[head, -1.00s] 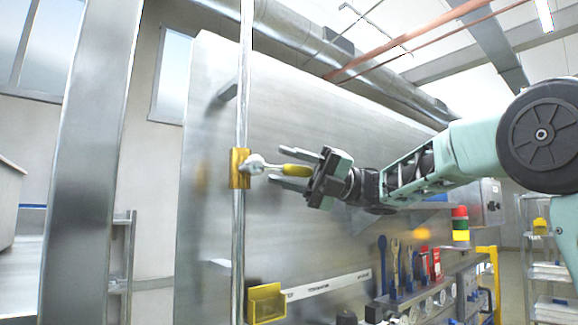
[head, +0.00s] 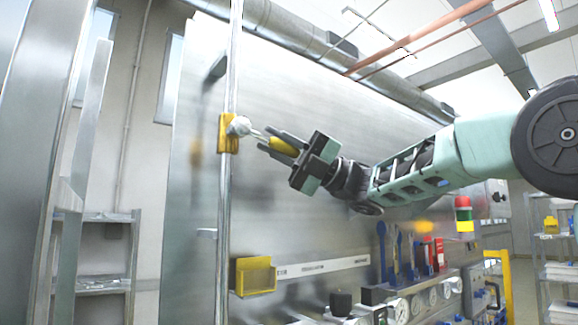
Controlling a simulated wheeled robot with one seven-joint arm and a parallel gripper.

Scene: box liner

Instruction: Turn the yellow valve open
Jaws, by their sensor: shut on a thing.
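The yellow valve (head: 228,133) sits on a thin vertical metal pipe in front of a large steel panel. A silver stem runs from the valve body to the right and slightly down, ending in a yellow handle (head: 283,146). My gripper (head: 279,145) has its two fingers on either side of the yellow handle and is shut on it. The fingers hide part of the handle. My arm comes in from the right.
A yellow bin (head: 253,276) hangs low on the panel, below the valve. Blue and red tools (head: 410,252) and several gauges (head: 418,303) are at the lower right. A shelf rack (head: 103,250) stands at the left. The panel around the valve is clear.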

